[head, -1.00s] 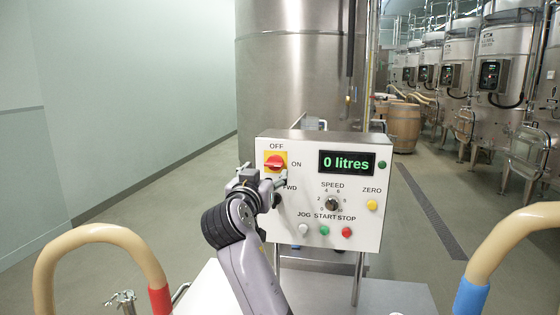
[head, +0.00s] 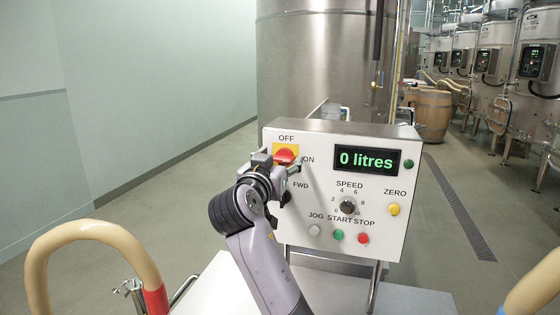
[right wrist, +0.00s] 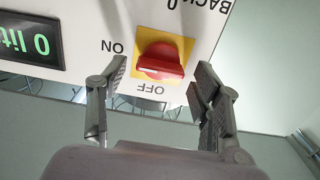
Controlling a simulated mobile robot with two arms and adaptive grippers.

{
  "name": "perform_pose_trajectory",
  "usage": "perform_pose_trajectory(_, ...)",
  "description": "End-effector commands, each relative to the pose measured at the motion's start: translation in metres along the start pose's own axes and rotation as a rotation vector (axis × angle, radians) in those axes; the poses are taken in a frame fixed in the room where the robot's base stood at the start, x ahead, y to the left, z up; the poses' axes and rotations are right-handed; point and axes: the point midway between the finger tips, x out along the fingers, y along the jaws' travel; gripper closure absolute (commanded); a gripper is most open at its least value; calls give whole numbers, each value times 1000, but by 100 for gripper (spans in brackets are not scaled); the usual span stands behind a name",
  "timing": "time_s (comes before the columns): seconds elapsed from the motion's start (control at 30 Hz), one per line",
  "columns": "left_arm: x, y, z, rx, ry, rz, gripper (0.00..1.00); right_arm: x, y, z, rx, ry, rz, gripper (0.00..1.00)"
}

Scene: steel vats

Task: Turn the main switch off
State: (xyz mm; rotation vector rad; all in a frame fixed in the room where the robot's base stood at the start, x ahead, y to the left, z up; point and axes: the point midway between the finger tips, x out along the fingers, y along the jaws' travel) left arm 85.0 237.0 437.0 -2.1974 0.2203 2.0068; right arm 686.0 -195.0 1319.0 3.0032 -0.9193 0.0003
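The main switch (head: 286,154) is a red rotary knob on a yellow plate at the panel's upper left, between the OFF and ON labels. My right gripper (head: 279,167) is just in front of it and hides its lower left part. In the right wrist view the switch (right wrist: 161,60) appears upside down, its red bar lying roughly level, with ON to the left and OFF below. There the right gripper's (right wrist: 160,76) fingers are spread on either side of the knob, with gaps visible and nothing held. My left gripper is out of view.
The white control panel (head: 320,237) has a lit display (head: 366,159) reading 0 litres, a speed dial (head: 347,206) and several push buttons right of my arm. A beige hose (head: 90,232) arches at left. A steel vat (head: 318,70) stands behind.

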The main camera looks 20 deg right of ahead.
Motion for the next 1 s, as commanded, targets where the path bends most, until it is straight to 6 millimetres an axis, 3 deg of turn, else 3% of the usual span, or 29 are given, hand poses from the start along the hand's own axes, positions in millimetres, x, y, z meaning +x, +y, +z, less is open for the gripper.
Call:
perform_pose_trajectory(0.63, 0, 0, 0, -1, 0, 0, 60, 0, 0, 0, 0, 0, 0, 86)
perform_pose_trajectory(1.0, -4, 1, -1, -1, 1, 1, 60, 0, 0, -1, -62, 0, 0, 86)
